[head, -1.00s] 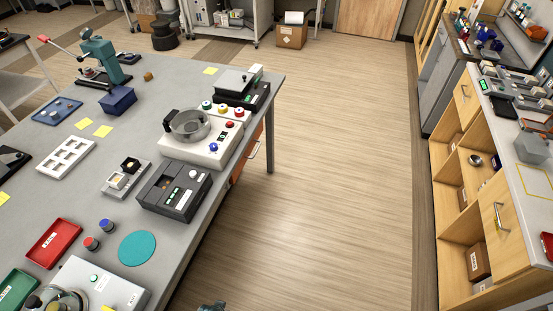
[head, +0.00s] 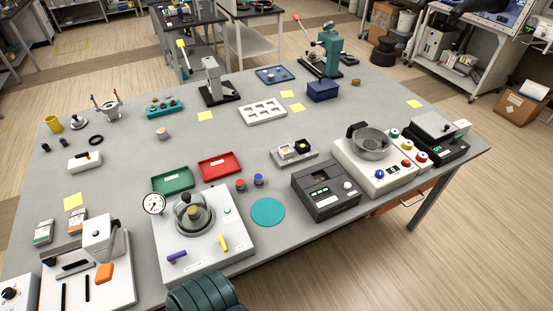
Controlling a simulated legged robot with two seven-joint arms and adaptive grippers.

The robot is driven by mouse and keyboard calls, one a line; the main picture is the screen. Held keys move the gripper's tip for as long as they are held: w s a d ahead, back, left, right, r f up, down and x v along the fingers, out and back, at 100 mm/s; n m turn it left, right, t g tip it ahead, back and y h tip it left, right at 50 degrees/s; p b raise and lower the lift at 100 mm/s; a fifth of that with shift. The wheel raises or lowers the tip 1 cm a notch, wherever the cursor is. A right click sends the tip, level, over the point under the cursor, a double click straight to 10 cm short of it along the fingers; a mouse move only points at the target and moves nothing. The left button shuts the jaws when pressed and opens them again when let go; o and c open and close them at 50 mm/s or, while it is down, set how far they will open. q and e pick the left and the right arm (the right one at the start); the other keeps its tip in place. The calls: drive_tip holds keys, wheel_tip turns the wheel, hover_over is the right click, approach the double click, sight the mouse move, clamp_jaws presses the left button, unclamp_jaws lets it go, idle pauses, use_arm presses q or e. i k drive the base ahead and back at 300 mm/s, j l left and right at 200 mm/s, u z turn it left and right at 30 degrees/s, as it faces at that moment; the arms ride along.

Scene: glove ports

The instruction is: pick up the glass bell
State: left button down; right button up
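The glass bell (head: 193,213) is a clear dome with a dark knob on top. It sits upright on a white box-shaped base (head: 222,262) near the front edge of the table. A round pressure gauge (head: 153,203) stands at the base's left corner, and a purple and a yellow lever lie on its front. Neither of my grippers is in view. A dark green ribbed part of my own body shows at the bottom edge, just in front of the base.
Behind the bell are a green tray (head: 173,178) and a red tray (head: 221,168). A teal disc (head: 267,212) and a dark grey box device (head: 326,190) are to the right. A white press-like device (head: 92,262) is to the left. Bare table lies left of the green tray.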

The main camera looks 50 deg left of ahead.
sight(191, 209)
drive_tip(key=u, duration=2.6)
